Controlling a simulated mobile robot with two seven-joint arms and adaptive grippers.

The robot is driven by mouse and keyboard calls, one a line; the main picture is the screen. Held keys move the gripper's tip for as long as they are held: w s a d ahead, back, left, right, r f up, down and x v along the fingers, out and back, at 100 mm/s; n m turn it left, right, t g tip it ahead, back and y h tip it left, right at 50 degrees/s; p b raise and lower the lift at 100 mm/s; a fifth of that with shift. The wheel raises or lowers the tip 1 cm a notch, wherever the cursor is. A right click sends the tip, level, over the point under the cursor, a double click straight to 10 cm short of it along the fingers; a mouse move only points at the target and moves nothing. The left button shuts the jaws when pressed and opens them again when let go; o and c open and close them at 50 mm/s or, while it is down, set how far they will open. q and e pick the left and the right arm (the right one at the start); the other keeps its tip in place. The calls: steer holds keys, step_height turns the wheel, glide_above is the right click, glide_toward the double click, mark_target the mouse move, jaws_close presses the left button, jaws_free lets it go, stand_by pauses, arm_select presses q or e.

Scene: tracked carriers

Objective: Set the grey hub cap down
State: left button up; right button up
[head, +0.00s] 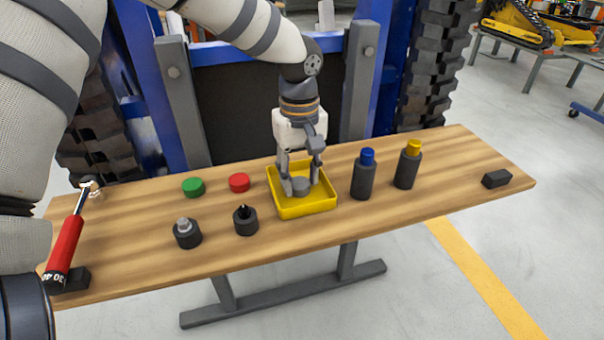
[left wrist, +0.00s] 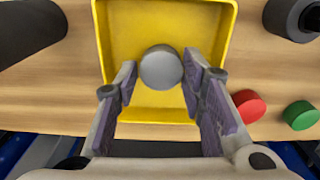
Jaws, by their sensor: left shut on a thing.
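The grey hub cap (head: 300,187) is a small round disc, low inside the yellow tray (head: 312,211) near the middle of the bench. My left gripper (head: 301,182) reaches down into the tray from above and is shut on the cap. The left wrist view shows the cap (left wrist: 161,67) between the two fingertips, over the tray's yellow floor (left wrist: 195,18). I cannot tell whether the cap touches the floor. My right gripper is not in view.
Green (head: 193,187) and red (head: 239,183) caps lie left of the tray. Two dark hubs (head: 187,234) (head: 246,221) stand in front of them. Blue-topped (head: 364,176) and yellow-topped (head: 408,166) dark bottles stand right. A red-handled wrench (head: 66,245) is at far left. The front right bench is clear.

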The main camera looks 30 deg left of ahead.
mark_target(299, 182)
arm_select(q)
steer(key=o, duration=1.1)
step_height(299, 182, up, 12)
steer(key=shift+r+p, duration=0.1)
steer(key=shift+p, duration=0.3)
